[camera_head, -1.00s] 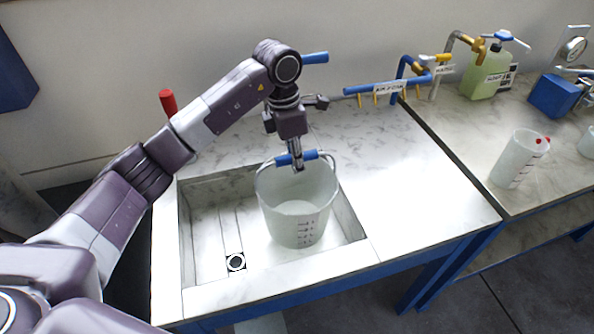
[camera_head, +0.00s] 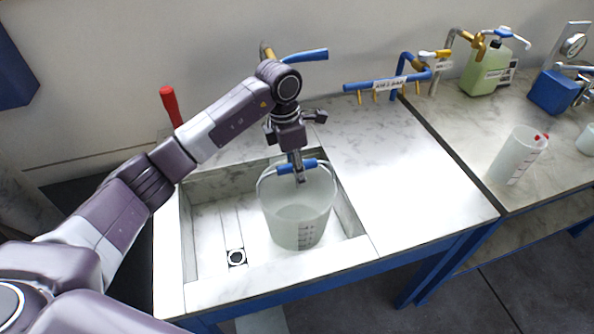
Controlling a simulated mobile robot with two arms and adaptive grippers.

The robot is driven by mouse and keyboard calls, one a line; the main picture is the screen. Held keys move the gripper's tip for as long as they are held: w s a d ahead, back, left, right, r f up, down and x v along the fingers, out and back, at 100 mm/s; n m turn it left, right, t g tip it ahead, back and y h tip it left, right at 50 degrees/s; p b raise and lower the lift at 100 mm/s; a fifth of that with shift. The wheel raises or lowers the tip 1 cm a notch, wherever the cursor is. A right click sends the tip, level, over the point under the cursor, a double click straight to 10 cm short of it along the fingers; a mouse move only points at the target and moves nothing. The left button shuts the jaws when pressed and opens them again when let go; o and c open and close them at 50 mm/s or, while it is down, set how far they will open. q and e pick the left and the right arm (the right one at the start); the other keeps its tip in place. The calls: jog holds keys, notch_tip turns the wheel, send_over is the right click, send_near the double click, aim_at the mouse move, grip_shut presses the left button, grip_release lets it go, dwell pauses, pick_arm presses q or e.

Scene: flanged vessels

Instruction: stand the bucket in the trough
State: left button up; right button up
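The bucket (camera_head: 299,215) is a translucent white pail with dark graduation marks and a wire handle with a blue grip (camera_head: 288,168). It is upright in the right part of the trough (camera_head: 208,222), a rectangular basin sunk in the marble-look bench. Whether its base touches the trough floor cannot be told for certain. My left gripper (camera_head: 299,172) comes from above and is shut on the blue grip, with the handle raised over the bucket. My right gripper is not in view.
A round drain (camera_head: 236,257) lies in the trough floor, left of the bucket. A blue tap handle (camera_head: 305,55) and blue pipe manifold (camera_head: 388,84) stand behind. A measuring beaker (camera_head: 518,155) and green jug (camera_head: 489,72) stand on the right bench. The bench right of the trough is clear.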

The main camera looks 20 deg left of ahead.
pick_arm(q)
jog(key=shift+r, duration=0.25)
jog(key=r+b, duration=0.1)
jog(key=r, duration=0.2)
jog(key=a+r+b, duration=0.1)
jog(key=r, duration=0.3)
jog(key=r+b, duration=0.1)
jog(key=r, duration=0.2)
jog(key=shift+s+a+r, duration=0.15)
jog(key=shift+a, duration=0.05)
jog(key=shift+a+r+b, duration=0.1)
jog(key=shift+r+b, duration=0.2)
jog(key=shift+r, duration=0.4)
